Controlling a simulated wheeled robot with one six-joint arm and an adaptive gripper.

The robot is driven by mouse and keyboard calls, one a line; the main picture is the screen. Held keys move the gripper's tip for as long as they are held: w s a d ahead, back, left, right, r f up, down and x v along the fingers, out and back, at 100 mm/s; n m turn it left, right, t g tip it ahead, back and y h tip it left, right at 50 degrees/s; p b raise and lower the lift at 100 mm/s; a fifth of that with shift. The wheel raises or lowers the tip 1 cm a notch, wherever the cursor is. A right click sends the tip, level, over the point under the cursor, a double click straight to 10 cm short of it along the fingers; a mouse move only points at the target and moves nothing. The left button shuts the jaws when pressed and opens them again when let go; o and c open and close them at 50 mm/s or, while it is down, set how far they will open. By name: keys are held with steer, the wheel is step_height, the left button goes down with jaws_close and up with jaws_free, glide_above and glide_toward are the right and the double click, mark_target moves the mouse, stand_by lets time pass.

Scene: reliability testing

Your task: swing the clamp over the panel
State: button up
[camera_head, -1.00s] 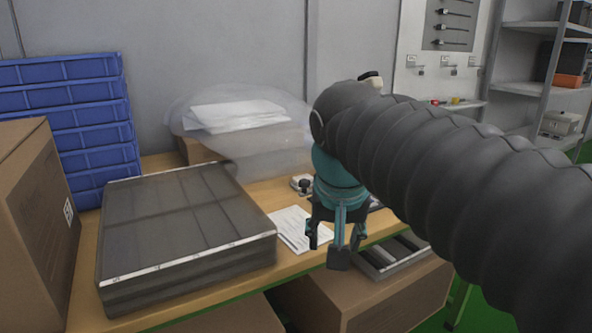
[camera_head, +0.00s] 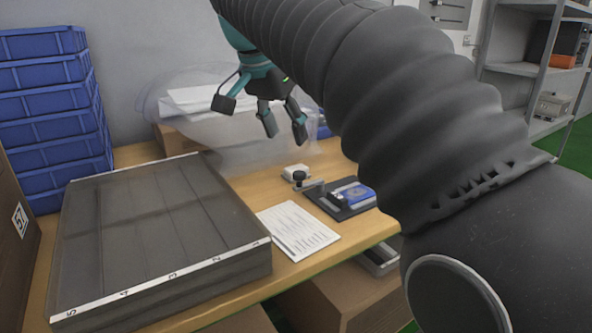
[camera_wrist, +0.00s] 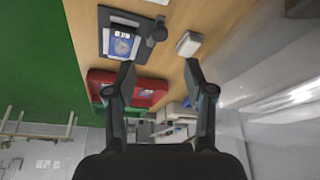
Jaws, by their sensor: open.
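The panel (camera_head: 359,194) is a small blue and white piece lying on a dark fixture board (camera_head: 335,209) on the wooden table. The clamp (camera_head: 300,178), with a black knob and a grey arm, stands at the board's left end, beside the panel and not over it. In the wrist view the panel (camera_wrist: 121,46) and the clamp (camera_wrist: 155,33) show near the top, with a gap between them. My gripper (camera_head: 265,115) is open and empty, raised above the back of the table. It also shows in the wrist view (camera_wrist: 160,72), fingers spread.
A small white block (camera_head: 293,171) stands just behind the clamp. Papers (camera_head: 297,230) lie left of the board. A large dark, numbered tray (camera_head: 160,292) fills the table's left. Clear plastic wrap (camera_head: 235,140) bulges behind. A red tray (camera_wrist: 150,93) shows in the wrist view.

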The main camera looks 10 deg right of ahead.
mark_target(299, 173)
steer(key=b+x, duration=0.1)
steer(key=x, duration=0.9)
steer(key=shift+c, duration=0.2)
jaws_close()
